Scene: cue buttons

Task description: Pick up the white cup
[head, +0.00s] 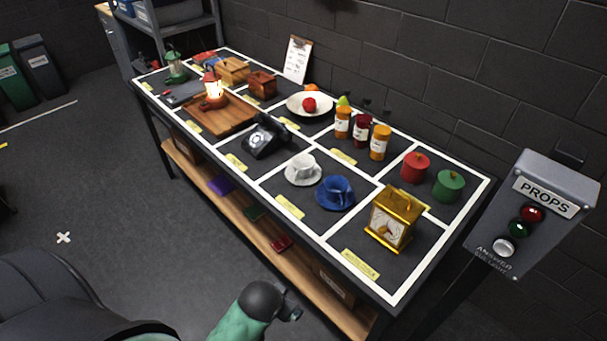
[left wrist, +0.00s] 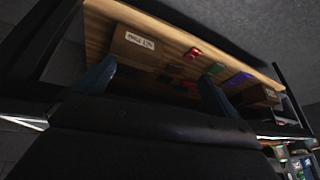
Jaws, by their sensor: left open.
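The white cup (head: 302,163) stands upright on a white saucer (head: 303,178) in a white-outlined cell near the table's front edge. A blue cup (head: 338,189) on a blue saucer sits just right of it. My left gripper (left wrist: 156,72) is open in the left wrist view, its two fingers apart with nothing between them. It faces the lower shelf, and the white cup does not show there. In the head view a green and black part of my arm is at the bottom, well below the cup; no fingertips can be made out. My right gripper is not seen.
A black telephone (head: 264,137) stands left of the cup and a gold clock (head: 394,217) to the right. Jars (head: 361,132) and a white plate (head: 309,103) are behind. The lower shelf (head: 208,182) holds boxes and small items. A PROPS button box (head: 534,215) stands at the right.

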